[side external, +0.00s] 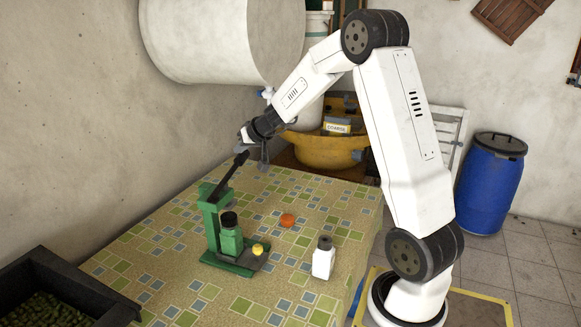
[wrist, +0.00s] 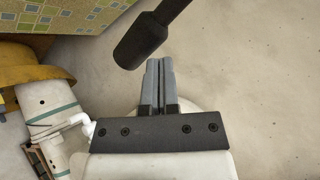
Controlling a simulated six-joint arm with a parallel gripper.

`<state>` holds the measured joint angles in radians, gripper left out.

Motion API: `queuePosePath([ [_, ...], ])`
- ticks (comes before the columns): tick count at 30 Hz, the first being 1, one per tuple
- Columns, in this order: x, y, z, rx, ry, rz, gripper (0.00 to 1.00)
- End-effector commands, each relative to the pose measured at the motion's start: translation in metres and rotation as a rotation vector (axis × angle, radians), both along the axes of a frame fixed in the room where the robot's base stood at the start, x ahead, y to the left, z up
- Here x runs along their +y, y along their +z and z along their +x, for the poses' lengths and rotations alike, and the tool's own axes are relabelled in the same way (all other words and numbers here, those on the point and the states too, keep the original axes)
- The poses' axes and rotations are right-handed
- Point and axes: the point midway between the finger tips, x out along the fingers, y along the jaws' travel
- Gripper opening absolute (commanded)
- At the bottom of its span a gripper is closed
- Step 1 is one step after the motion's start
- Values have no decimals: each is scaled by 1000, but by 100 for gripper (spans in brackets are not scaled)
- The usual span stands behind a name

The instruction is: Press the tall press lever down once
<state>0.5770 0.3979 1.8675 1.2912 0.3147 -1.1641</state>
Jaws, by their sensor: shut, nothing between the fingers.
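The green press (side external: 212,222) stands on the patterned table. Its long dark lever (side external: 228,178) is raised and slants up to the right. A green bottle (side external: 230,240) with a black cap stands in the press. My gripper (side external: 244,138) is shut and empty at the upper end of the lever, just above the handle in the side view. In the wrist view the lever's thick dark handle (wrist: 140,48) lies just beyond the tips of my gripper (wrist: 160,62), slightly to the left. I cannot tell whether they touch.
A yellow cap (side external: 258,249) is on the press base. An orange lid (side external: 288,220) and a white bottle (side external: 323,261) with a dark cap stand on the table (side external: 190,292) to the right. A dark crate (side external: 85,284) is at lower left. A large white tank (side external: 215,40) hangs above.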

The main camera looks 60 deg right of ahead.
Motion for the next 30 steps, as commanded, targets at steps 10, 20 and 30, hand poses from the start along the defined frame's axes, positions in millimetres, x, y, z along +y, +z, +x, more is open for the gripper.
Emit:
queuePosePath([
  [10,0,-5,-1,3,0,3,0],
  [20,-1,-7,-1,3,0,2,0],
  [30,-2,-10,-1,3,0,2,0],
])
